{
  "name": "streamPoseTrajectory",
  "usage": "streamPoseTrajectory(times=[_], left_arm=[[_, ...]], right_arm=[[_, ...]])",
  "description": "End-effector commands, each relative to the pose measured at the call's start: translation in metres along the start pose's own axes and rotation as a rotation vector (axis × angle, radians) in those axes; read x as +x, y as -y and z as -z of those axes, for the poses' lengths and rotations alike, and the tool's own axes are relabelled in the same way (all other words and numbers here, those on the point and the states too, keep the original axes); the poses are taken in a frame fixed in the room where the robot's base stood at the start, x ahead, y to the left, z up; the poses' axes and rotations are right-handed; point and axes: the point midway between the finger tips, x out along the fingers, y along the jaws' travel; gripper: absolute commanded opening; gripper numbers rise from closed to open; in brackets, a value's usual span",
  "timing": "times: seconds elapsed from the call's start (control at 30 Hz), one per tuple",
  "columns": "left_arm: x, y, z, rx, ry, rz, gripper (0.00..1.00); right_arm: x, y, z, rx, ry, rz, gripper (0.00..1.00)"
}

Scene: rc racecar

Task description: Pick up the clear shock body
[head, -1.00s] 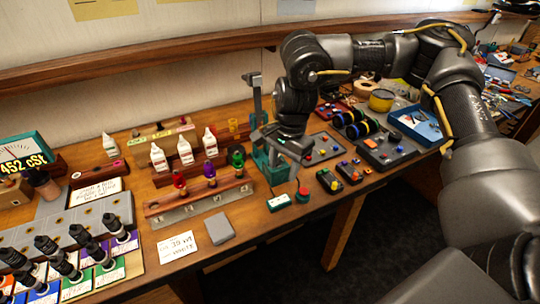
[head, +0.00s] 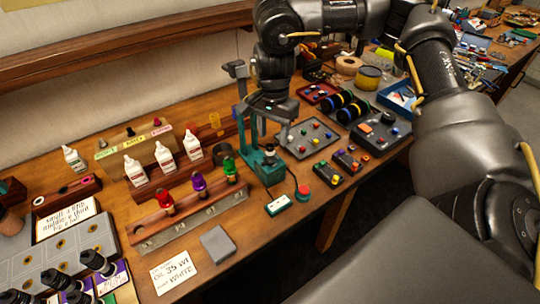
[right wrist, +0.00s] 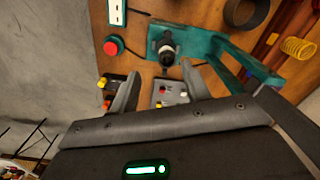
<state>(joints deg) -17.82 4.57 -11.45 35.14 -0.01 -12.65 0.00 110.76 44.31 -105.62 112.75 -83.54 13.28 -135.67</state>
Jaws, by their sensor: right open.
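A small shock body with a dark top and a pale, clear-looking lower part (right wrist: 167,50) stands in a teal stand (right wrist: 205,46) in the right wrist view. In the head view it shows small (head: 269,152) at the teal stand (head: 254,165), close below my right gripper. My right gripper (head: 272,132) is open and empty. In the right wrist view its two fingers (right wrist: 162,84) point toward the shock body, which lies beyond the tips and between their lines, apparently untouched. My left gripper is not in view.
A red button (head: 303,193) and a white strip (head: 279,205) lie in front of the stand. A wooden rack with red, purple and green shocks (head: 190,213) stands to the left. A grey tray with small parts (head: 305,139) lies to the right.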

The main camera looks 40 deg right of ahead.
Motion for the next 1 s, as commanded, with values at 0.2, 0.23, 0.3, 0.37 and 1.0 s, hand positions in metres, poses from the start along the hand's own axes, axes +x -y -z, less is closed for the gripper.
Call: streamPoseTrajectory(times=[0.2,0.23,0.3,0.37,1.0], left_arm=[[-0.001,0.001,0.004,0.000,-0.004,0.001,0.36],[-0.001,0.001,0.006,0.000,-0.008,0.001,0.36],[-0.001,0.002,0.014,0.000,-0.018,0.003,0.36],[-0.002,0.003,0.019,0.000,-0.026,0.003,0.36],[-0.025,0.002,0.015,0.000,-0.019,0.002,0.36]], right_arm=[[0.022,-0.001,0.001,0.004,0.001,0.000,0.47],[0.023,-0.001,0.001,0.004,0.001,0.000,0.47],[0.024,-0.001,0.001,0.005,0.000,0.001,0.47],[0.024,-0.001,0.001,0.005,0.000,0.000,0.47],[0.076,0.006,0.002,0.006,0.000,0.001,0.47]])
